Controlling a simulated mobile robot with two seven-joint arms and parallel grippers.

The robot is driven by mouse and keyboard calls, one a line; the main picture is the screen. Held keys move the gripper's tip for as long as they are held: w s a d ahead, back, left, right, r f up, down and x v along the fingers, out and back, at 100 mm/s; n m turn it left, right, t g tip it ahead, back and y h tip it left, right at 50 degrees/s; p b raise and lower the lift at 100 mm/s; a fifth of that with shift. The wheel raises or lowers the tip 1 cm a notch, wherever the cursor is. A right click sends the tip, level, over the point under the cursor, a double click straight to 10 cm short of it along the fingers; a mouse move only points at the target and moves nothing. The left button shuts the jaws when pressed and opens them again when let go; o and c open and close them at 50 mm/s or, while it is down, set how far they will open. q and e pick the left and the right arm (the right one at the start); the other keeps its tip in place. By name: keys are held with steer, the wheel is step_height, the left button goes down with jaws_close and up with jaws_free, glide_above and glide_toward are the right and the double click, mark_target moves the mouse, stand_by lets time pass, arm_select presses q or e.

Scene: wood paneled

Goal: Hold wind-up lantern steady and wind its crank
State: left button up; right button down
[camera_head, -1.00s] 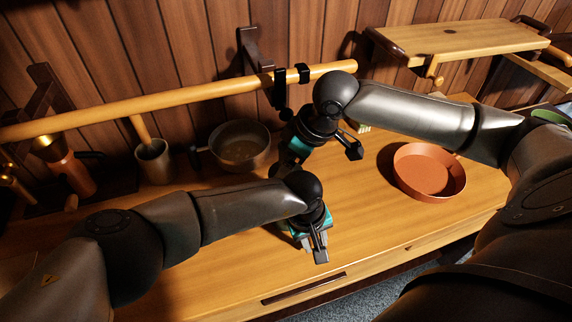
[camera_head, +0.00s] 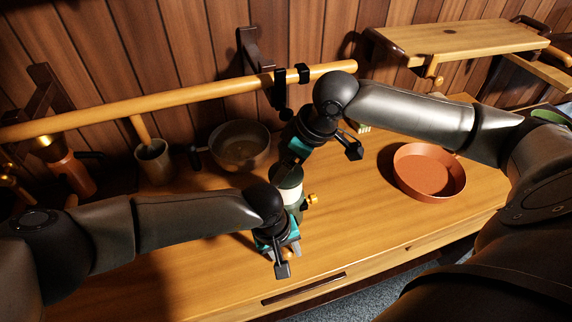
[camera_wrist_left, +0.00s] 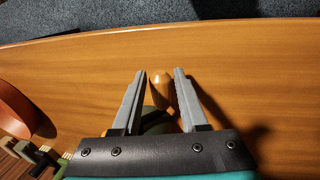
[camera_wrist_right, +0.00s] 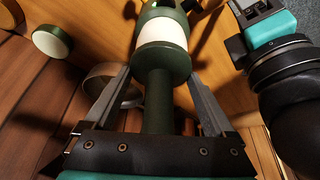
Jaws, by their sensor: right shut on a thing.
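The lantern (camera_head: 291,192) stands on the bench, dark green with a pale band; a brass knob (camera_head: 312,199) sticks out at its right. My right gripper (camera_head: 292,158) is shut on the lantern's top; in the right wrist view the lantern's green post (camera_wrist_right: 158,100) lies between its fingers. My left gripper (camera_head: 283,254) is low in front of the lantern, open. In the left wrist view a small orange-brown knob (camera_wrist_left: 161,86) sits between its fingertips, with gaps at both sides and a dark green part below. My left wrist hides the lantern's lower front.
An orange pan (camera_head: 429,172) lies right of the lantern. A grey pot (camera_head: 240,146) and a mug with a wooden handle (camera_head: 154,160) stand behind left. A wooden rail (camera_head: 190,98) runs along the wall. The bench's front right is clear.

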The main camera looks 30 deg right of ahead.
arm_select(q)
steer(key=shift+o, duration=0.2)
steer(key=shift+w+r, duration=0.1)
steer(key=shift+r, duration=0.25)
arm_select(e)
jaws_free()
arm_select(q)
step_height(320, 180, up, 11)
steer(key=a, duration=0.2)
steer(key=shift+w, duration=0.25)
steer(key=shift+a, duration=0.15)
arm_select(e)
steer(key=v, duration=1.2)
steer(key=shift+d, duration=0.15)
